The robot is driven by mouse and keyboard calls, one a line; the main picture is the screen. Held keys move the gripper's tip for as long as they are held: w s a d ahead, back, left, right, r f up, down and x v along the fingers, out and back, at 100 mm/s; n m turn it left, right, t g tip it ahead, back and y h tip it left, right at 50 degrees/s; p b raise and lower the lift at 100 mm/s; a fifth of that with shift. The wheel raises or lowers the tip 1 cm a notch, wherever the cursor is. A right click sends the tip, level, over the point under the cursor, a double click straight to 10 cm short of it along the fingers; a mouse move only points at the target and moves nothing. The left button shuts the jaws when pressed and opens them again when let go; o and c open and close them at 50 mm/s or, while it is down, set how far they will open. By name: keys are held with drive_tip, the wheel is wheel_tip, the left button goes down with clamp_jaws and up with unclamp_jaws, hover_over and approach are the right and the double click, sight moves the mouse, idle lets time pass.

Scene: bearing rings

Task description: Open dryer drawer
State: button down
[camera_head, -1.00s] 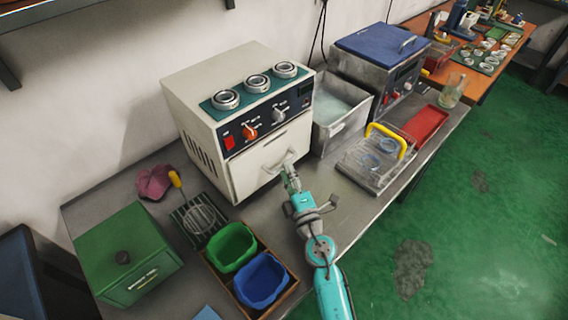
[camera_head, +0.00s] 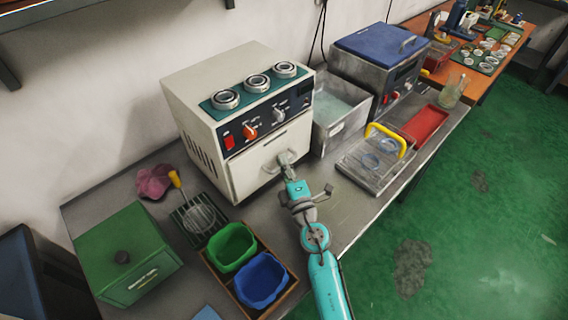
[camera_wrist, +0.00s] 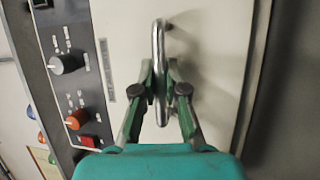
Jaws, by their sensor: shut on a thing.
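The dryer (camera_head: 205,105) is a cream box on the steel bench, with a dark control panel and a cream drawer front (camera_head: 252,168) below it. The drawer front appears flush with the body. A metal bar handle (camera_wrist: 159,50) stands out from the drawer front in the wrist view. My gripper (camera_wrist: 160,72) is shut on the handle, one green finger on each side. In the head view my gripper (camera_head: 288,170) reaches the drawer front from the front right and covers part of the handle.
Three bearing rings (camera_head: 257,83) sit on top of the dryer. A steel basin (camera_head: 340,112) stands close on its right. A wooden tray with green and blue bins (camera_head: 233,246) lies in front, left of my arm. Bare bench lies right of my arm.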

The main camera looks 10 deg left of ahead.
drive_tip(key=s+d, duration=1.2)
drive_tip(key=d, duration=0.3)
drive_tip(key=shift+d, duration=0.15)
drive_tip(key=c, duration=1.2)
unclamp_jaws()
drive_tip(key=v, duration=1.2)
